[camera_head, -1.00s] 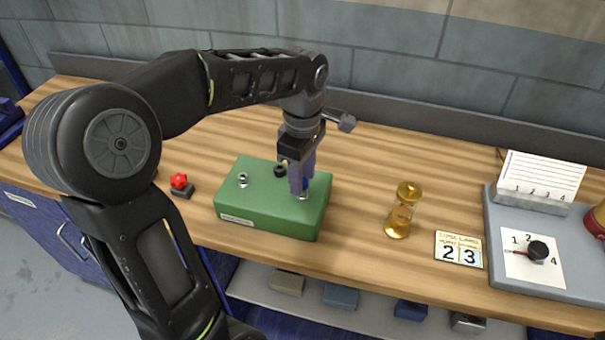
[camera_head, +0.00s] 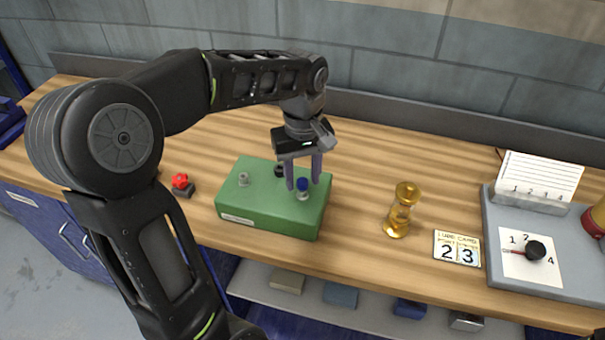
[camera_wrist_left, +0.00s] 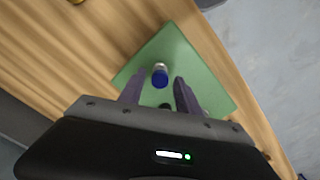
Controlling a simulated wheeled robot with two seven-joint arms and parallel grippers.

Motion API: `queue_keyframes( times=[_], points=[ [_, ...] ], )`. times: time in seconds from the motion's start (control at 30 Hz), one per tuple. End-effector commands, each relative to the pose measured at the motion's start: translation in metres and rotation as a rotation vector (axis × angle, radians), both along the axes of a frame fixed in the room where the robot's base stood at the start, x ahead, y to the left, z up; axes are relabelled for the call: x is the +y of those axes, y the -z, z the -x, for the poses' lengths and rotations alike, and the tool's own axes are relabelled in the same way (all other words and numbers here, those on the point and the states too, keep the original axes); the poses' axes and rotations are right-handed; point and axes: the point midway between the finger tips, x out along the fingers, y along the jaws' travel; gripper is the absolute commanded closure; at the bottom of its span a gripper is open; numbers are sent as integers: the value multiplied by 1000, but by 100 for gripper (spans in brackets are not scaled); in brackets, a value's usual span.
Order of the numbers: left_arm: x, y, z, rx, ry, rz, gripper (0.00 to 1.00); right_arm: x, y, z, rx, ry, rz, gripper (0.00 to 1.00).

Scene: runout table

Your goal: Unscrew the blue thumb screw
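The blue thumb screw (camera_head: 303,184) stands upright on the right part of the green block (camera_head: 262,222), with a pale metal collar below its blue head. It also shows in the left wrist view (camera_wrist_left: 160,74), just beyond the fingers. My left gripper (camera_head: 304,186) is open over the block, its two purple fingers apart on either side of the blue head in the head view. In the left wrist view its fingertips (camera_wrist_left: 156,88) are apart with nothing held. A black screw (camera_head: 279,170) and a silver screw (camera_head: 243,179) also stand on the block. My right gripper is not in view.
A red knob on a dark base (camera_head: 181,184) stands left of the block. A gold hourglass (camera_head: 402,210) and a number card (camera_head: 458,248) are to the right. A grey dial panel (camera_head: 568,287) stands at far right. The table behind the block is clear.

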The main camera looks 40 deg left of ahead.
Motion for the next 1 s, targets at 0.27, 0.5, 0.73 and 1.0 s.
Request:
queue_keyframes(
  times=[0.27, 0.5, 0.73, 1.0],
  points=[
    [0, 0, 0, 0, 314, 0, 60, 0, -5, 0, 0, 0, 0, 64],
    [0, 0, 0, 0, 323, 0, 60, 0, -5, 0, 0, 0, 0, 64],
    [0, 0, 0, 0, 321, 0, 63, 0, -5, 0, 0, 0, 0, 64],
    [0, 0, 0, 0, 321, 0, 85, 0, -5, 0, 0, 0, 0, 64]
  ],
)
